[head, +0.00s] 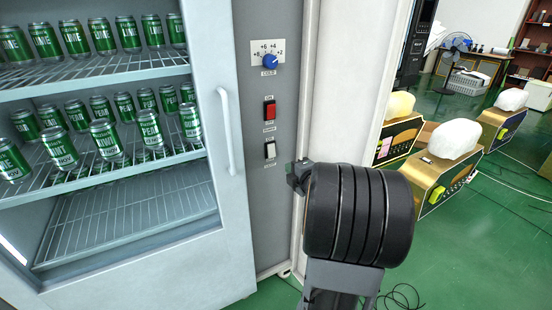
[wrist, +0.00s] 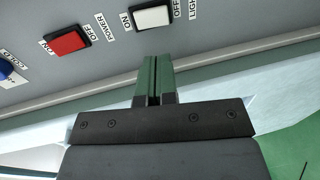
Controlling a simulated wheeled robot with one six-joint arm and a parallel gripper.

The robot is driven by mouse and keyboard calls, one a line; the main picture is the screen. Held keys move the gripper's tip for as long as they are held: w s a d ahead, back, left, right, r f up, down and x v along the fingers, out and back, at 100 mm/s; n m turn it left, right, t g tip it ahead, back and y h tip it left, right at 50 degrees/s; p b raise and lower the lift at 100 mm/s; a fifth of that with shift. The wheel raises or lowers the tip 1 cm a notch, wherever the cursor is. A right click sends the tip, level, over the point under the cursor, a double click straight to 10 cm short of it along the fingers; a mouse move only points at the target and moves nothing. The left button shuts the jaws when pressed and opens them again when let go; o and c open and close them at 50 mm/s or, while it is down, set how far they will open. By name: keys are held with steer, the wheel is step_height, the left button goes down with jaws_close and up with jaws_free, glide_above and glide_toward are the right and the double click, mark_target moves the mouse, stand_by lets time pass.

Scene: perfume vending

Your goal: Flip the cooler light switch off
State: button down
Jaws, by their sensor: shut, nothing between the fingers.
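The white light switch (head: 270,150) is on the cooler's grey control panel, below the red power switch (head: 269,111). In the wrist view the white switch (wrist: 152,17) is at the top, with an ON label to its left and OFF and LIGHT labels to its right. Which way its rocker is tilted I cannot tell. My gripper (wrist: 155,62) is shut and empty, its green-looking fingertips just below the white switch in the picture, with no clear contact. In the head view my gripper (head: 296,177) is to the right of the switch and slightly lower, its fingers mostly hidden.
The red switch (wrist: 68,42) is left of the white one in the wrist view. A blue temperature dial (head: 270,60) sits higher on the panel. The glass-front cooler holds green cans (head: 102,137), and its door handle (head: 227,130) is left of the panel. Gold-coloured machines (head: 445,170) stand at right.

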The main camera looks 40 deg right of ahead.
mark_target(273, 156)
steer(key=x, duration=1)
steer(key=shift+w, duration=0.4)
steer(key=f+b, duration=0.1)
steer(key=b, duration=0.3)
steer(key=shift+w+f+t, duration=0.15)
steer(key=shift+t, duration=0.25)
steer(key=shift+r, duration=0.55)
steer(key=shift+s+a+f, duration=0.1)
steer(key=shift+s+f, duration=0.1)
steer(key=shift+f, duration=0.05)
steer(key=s+a+f+b, duration=0.1)
steer(key=s+f, duration=0.1)
steer(key=s, duration=1.1)
steer(key=shift+s+a, duration=0.15)
steer(key=shift+a, duration=0.15)
